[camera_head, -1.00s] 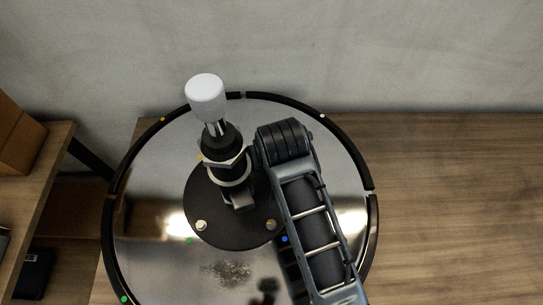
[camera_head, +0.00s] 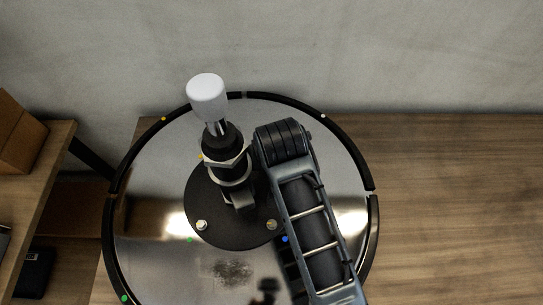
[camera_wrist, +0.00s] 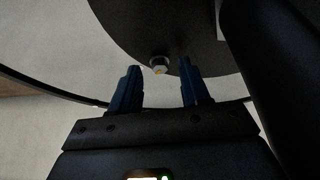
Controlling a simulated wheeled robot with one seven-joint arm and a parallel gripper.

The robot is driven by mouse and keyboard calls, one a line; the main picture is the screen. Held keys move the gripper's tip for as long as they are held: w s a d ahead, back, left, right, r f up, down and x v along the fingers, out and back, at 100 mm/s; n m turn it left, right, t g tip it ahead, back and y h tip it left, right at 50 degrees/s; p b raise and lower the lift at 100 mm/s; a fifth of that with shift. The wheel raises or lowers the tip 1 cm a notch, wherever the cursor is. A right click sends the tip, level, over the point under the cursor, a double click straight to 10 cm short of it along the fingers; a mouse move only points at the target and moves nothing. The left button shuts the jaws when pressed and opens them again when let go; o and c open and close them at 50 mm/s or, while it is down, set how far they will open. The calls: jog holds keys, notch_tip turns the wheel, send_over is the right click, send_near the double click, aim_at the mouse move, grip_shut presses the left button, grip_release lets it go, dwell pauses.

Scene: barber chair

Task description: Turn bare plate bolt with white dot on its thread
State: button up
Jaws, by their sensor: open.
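The round black plate (camera_head: 228,240) sits on a shiny round disc. Two bare bolts show at its front, a left bolt (camera_head: 201,225) and a right bolt (camera_head: 271,224). No white dot can be made out on either thread. Contact cannot be told.
A black post with a white cap (camera_head: 207,98) rises from the plate, close beside my arm. Coloured dots mark the disc, including a blue dot (camera_head: 285,239) and a white dot (camera_head: 323,116) at the rim. A wooden table (camera_head: 460,200) is clear at right.

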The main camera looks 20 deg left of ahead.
jog(key=shift+r, duration=0.1)
jog(key=v, duration=0.7)
jog(key=shift+r+b, duration=0.3)
jog(key=shift+b, duration=0.05)
jog(key=shift+d, duration=0.1)
